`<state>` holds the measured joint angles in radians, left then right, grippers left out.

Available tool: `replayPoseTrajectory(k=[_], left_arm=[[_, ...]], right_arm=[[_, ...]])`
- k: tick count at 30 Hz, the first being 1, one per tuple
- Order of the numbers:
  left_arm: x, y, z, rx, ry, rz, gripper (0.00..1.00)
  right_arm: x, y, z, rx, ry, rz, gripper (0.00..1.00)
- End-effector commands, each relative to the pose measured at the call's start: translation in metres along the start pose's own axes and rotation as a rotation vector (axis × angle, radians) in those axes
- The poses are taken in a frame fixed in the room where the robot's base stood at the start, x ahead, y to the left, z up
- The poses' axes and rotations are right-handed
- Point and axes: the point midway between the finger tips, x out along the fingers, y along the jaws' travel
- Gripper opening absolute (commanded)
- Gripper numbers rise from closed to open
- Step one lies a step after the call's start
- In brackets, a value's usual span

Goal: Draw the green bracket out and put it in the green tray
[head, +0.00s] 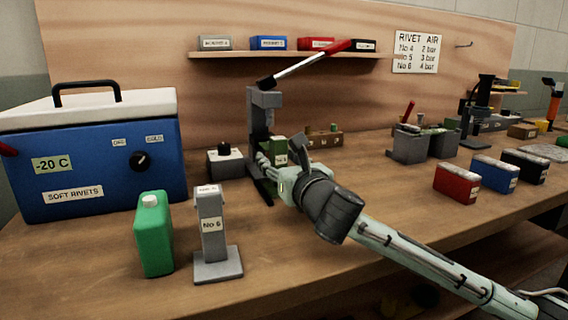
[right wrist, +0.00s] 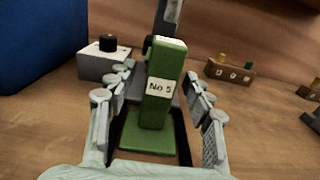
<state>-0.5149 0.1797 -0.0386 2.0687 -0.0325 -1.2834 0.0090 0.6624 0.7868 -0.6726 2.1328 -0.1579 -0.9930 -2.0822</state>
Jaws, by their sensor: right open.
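The green bracket (right wrist: 160,95), labelled No 5, stands upright on its flat green base in the right wrist view. In the head view the green bracket (head: 279,149) shows at the grey lever press, partly hidden by my right gripper (head: 283,170). In the right wrist view my right gripper (right wrist: 159,88) is open, with one finger on each side of the bracket and gaps visible between fingers and bracket. I do not make out a green tray. My left gripper is not in view.
The press (head: 262,110) with its red-handled lever stands behind the bracket. A grey No 6 bracket (head: 212,232), a green canister (head: 154,235) and a blue cooler (head: 95,155) stand left. Red (head: 457,182), blue (head: 494,173) and black (head: 525,166) boxes sit right.

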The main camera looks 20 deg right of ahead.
Motion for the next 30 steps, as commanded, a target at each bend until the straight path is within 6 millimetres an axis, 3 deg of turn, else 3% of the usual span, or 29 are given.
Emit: replayPoseTrajectory(k=[8, 20, 30], left_arm=[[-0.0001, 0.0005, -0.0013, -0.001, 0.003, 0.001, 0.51], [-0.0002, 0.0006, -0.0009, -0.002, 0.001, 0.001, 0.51], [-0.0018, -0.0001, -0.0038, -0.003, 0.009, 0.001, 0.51]], right_arm=[[0.0007, 0.0002, -0.0001, 0.001, 0.000, 0.000, 0.51], [0.0005, 0.0001, -0.0003, 0.001, 0.001, 0.000, 0.01], [0.0015, -0.0017, 0.0001, 0.000, 0.002, 0.000, 0.00]])
